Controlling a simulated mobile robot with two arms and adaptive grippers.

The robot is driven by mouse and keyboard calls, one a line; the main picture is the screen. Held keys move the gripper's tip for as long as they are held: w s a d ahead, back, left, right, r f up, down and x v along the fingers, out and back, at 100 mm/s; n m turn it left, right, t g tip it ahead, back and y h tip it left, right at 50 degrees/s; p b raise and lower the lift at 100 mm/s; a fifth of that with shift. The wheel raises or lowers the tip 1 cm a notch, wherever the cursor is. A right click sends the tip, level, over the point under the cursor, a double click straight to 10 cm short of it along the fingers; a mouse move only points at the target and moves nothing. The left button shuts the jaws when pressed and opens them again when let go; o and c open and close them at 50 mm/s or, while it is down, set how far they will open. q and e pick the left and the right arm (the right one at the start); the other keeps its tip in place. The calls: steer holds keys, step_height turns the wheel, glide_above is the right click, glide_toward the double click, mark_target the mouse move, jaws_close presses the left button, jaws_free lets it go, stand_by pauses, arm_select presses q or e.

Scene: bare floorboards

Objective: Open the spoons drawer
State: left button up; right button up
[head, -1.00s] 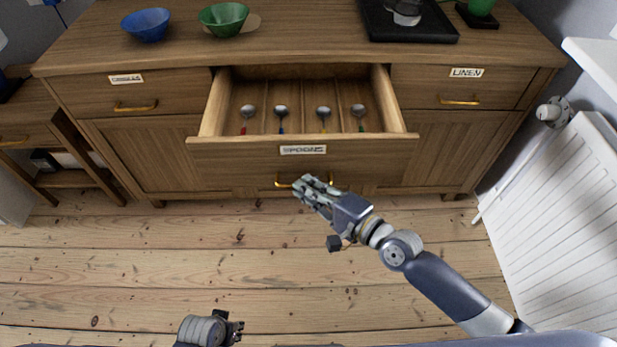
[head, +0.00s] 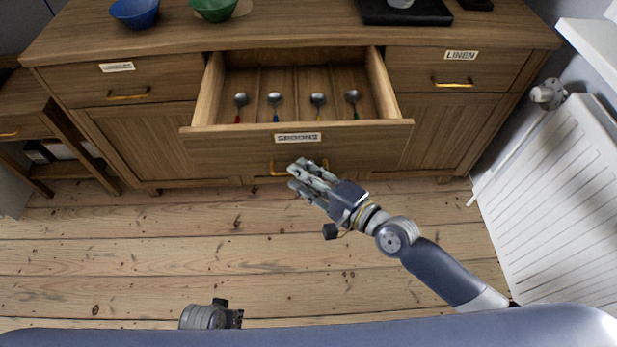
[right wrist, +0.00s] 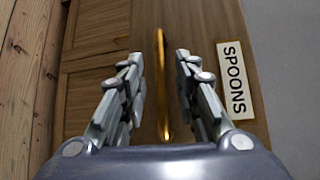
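The spoons drawer (head: 240,148) is pulled out of the wooden sideboard and stands open. Its label reads SPOONS, also in the right wrist view (right wrist: 234,80). Several spoons with coloured handles lie inside, such as the one with a blue handle (head: 274,103). My right gripper (head: 297,175) is at the drawer's brass handle (head: 279,169), its fingers spread. In the right wrist view the handle (right wrist: 161,85) runs between the two fingers, with gaps on both sides. My left gripper (head: 237,318) is low over the floor; its fingers are too small to judge.
Shut drawers flank it, the right one labelled LINEN (head: 461,55). A blue bowl (head: 136,12), a green bowl (head: 214,9) and a black tray (head: 405,14) are on the sideboard top. A white radiator (head: 550,195) stands right. The floorboards in front are clear.

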steer(key=v, duration=1.2)
steer(key=shift+f, duration=0.1)
